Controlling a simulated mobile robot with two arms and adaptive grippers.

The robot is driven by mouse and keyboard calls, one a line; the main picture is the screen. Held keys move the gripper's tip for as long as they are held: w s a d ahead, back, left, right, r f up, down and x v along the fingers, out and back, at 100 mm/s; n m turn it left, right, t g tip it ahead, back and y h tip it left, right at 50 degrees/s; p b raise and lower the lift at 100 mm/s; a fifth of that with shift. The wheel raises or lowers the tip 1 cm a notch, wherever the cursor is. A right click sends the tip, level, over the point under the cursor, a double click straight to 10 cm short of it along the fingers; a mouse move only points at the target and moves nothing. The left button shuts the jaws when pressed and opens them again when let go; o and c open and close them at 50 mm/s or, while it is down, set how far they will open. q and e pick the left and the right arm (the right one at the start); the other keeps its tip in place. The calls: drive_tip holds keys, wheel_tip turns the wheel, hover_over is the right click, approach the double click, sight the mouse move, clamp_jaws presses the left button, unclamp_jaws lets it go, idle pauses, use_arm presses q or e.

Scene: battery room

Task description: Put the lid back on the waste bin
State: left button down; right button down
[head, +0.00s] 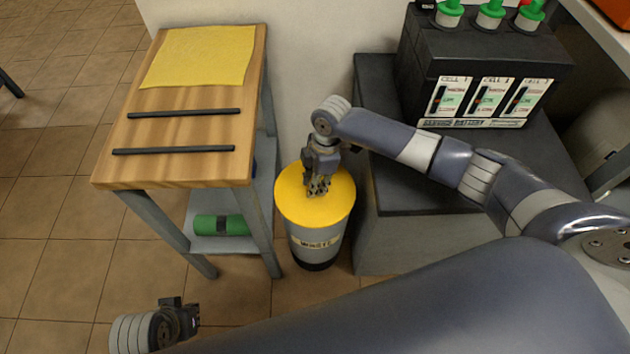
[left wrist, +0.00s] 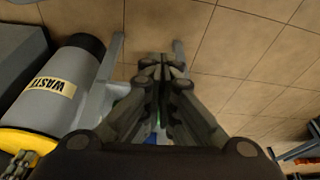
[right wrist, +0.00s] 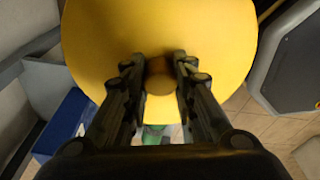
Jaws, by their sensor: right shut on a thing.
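The waste bin (head: 316,245) is a grey cylinder with a black base and a "WASTE" label, standing upright on the floor between the table and the dark cabinet. Its yellow round lid (head: 292,198) lies across the bin's top; I see no clear gap, but cannot tell if it is fully seated. My right gripper (head: 318,190) is over the lid, shut on its knob (right wrist: 160,80). The bin (left wrist: 55,92) and part of the lid (left wrist: 28,141) also show in the left wrist view. My left gripper (left wrist: 161,62) is empty, its fingertips together.
A wooden-topped table (head: 185,135) stands left of the bin, with a yellow cloth (head: 203,55) and two dark bars on it. A green cylinder (head: 220,225) lies on its lower shelf. A battery unit (head: 485,75) is at the right.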

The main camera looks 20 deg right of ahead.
use_arm(q)
drive_tip(key=shift+f, duration=0.55)
drive_tip(key=shift+f, duration=0.1)
drive_tip(key=shift+w+f, duration=0.15)
drive_tip(key=shift+w+d+f+p, duration=0.1)
drive_tip(key=shift+f+p, duration=0.25)
drive_tip(key=shift+f, duration=0.05)
drive_tip(key=shift+f, duration=0.25)
use_arm(e)
drive_tip(key=c, duration=1.2)
unclamp_jaws()
use_arm(q)
drive_tip(key=shift+s, duration=0.2)
